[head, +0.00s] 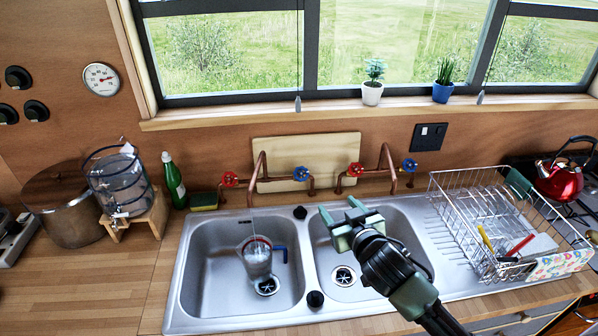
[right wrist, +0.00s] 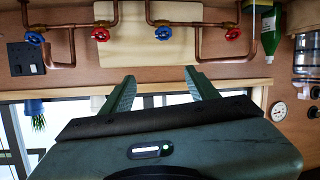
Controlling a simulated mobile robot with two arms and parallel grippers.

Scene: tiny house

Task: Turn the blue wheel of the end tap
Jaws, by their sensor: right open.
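Two copper taps stand behind the sink, each with a red and a blue wheel. The blue wheel of the right-hand end tap (head: 409,165) is at the far right of the pipes. It also shows at the left of the upside-down right wrist view (right wrist: 34,38). My right gripper (head: 340,211) is open and empty over the right basin, in front of the taps and left of the end blue wheel, touching neither. My left gripper is not in view.
A jug (head: 257,262) stands in the left basin under a thin stream. A cutting board (head: 300,150) leans behind the taps. A wire dish rack (head: 480,215) stands on the right drainer. A green bottle (head: 174,182) and sponge (head: 204,201) are at left.

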